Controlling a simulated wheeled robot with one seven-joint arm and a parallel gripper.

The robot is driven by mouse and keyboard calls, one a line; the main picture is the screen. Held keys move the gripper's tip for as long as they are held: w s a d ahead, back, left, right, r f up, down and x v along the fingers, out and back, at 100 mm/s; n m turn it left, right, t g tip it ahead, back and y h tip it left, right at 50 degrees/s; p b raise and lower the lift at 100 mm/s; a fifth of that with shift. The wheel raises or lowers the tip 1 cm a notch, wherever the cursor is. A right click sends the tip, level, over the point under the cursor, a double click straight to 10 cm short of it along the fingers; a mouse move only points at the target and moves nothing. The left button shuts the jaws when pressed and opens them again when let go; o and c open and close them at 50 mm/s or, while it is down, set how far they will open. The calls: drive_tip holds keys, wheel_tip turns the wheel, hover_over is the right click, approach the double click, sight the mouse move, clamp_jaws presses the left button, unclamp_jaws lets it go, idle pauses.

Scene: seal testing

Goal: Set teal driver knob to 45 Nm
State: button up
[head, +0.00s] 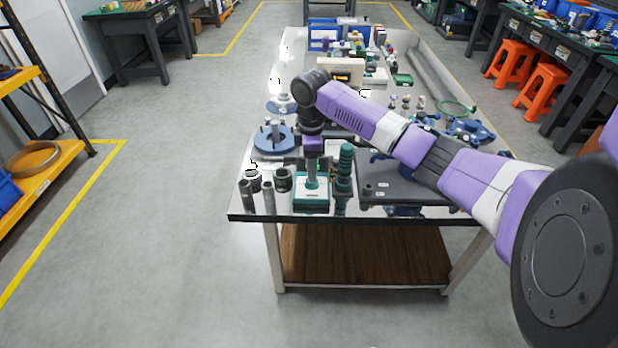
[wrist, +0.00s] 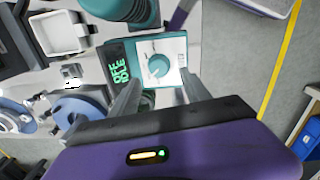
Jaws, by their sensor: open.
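The teal driver (head: 311,203) is a small box near the front edge of the table. In the wrist view, its white top face carries a round teal knob (wrist: 157,66) with a light pointer mark. A dark display (wrist: 118,68) beside it shows green characters that look like IDLE. I cannot read any Nm scale at the knob. My gripper (wrist: 160,78) is open, pointing down over the driver, with one finger to each side of the knob in the picture. It appears above the knob and apart from it. In the head view, my gripper (head: 312,184) hides part of the driver's top.
A tall dark-green ribbed tool (head: 344,172) stands close to the driver's right. Grey and dark cylinders (head: 247,197) stand to its left. A blue round fixture (head: 272,142) is behind left, and a dark plate (head: 400,188) lies to the right. The floor left of the table is clear.

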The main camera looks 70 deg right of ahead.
drive_tip(key=shift+d+f, duration=0.15)
drive_tip(key=shift+f, duration=2.35)
clamp_jaws()
